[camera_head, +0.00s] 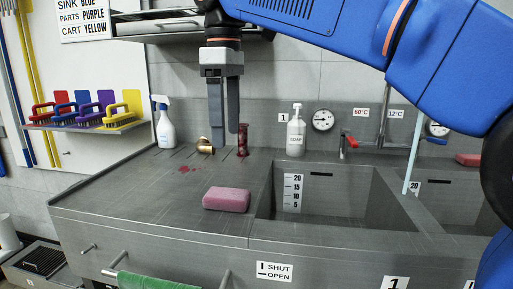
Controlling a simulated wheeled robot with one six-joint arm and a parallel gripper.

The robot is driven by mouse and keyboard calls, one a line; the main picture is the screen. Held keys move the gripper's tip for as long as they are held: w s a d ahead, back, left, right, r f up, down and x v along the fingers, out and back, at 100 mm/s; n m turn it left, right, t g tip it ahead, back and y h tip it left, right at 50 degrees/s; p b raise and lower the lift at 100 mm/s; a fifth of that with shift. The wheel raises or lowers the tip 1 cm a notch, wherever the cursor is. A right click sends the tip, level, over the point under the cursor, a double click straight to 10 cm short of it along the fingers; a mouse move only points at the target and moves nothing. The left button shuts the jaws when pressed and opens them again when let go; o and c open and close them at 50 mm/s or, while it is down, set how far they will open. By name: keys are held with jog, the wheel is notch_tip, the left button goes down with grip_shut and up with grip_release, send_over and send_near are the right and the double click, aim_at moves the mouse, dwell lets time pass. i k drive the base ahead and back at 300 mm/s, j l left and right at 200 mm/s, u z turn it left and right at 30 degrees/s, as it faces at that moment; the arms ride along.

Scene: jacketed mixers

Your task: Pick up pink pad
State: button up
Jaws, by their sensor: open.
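The pink pad (226,199) lies flat on the grey steel counter (130,200), just left of the sink basin and near the counter's front edge. My gripper (225,140) hangs from the blue arm, pointing down, above and behind the pad in the picture. Its two grey fingers are apart with nothing between them. The pad is fully visible and the gripper does not touch it.
A spray bottle (165,124), a brass fitting (205,146) and a dark red cylinder (243,140) stand toward the back. A soap bottle (296,132) is behind the sink (330,195). A green cloth (150,282) hangs in front. Counter left of the pad is clear.

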aim_at(230, 200)
jog(key=k, duration=0.9)
